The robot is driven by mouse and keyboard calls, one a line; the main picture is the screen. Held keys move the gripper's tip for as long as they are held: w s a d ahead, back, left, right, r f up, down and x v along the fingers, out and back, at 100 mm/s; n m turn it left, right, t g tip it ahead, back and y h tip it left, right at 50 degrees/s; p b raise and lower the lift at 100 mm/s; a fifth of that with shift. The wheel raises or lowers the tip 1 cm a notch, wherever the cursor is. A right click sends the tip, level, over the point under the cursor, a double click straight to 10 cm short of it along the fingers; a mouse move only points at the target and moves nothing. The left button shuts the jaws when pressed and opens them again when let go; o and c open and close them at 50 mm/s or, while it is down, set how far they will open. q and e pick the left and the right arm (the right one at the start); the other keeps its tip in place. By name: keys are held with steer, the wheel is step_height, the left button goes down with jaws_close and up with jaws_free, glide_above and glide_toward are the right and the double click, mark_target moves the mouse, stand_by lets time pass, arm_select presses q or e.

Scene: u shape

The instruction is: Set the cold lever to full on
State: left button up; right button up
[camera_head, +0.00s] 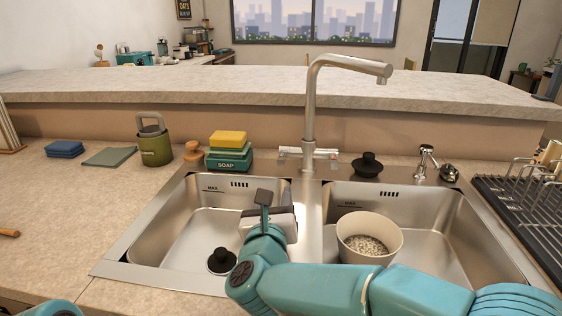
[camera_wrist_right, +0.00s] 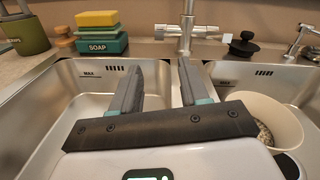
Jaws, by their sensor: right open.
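The steel tap (camera_head: 312,110) stands behind the sink divider, its spout bent to the right. At its base are two small side levers, a left lever (camera_head: 287,153) and a right lever (camera_head: 331,154); I cannot tell which is cold. In the right wrist view the tap base (camera_wrist_right: 187,28) is ahead, with the right lever's pale end (camera_wrist_right: 227,38) at its right. My right gripper (camera_head: 263,195) is over the left basin, in front of and below the levers and apart from them. In the right wrist view its fingers (camera_wrist_right: 160,70) are spread and empty. My left gripper is out of view.
A white bowl of grainy stuff (camera_head: 369,236) stands in the right basin. A black plug (camera_head: 221,261) lies in the left basin, another (camera_head: 367,164) behind the right one. A dish rack (camera_head: 530,195) is right.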

mark_target(280, 164)
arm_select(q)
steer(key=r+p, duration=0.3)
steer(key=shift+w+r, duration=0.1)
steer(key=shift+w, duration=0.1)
arm_select(e)
steer(key=w, duration=0.5)
steer(key=w+d, duration=0.1)
steer(key=w, duration=0.4)
steer(key=w+d, duration=0.1)
steer(key=w, duration=0.5)
steer(key=shift+d, duration=0.25)
jaws_close()
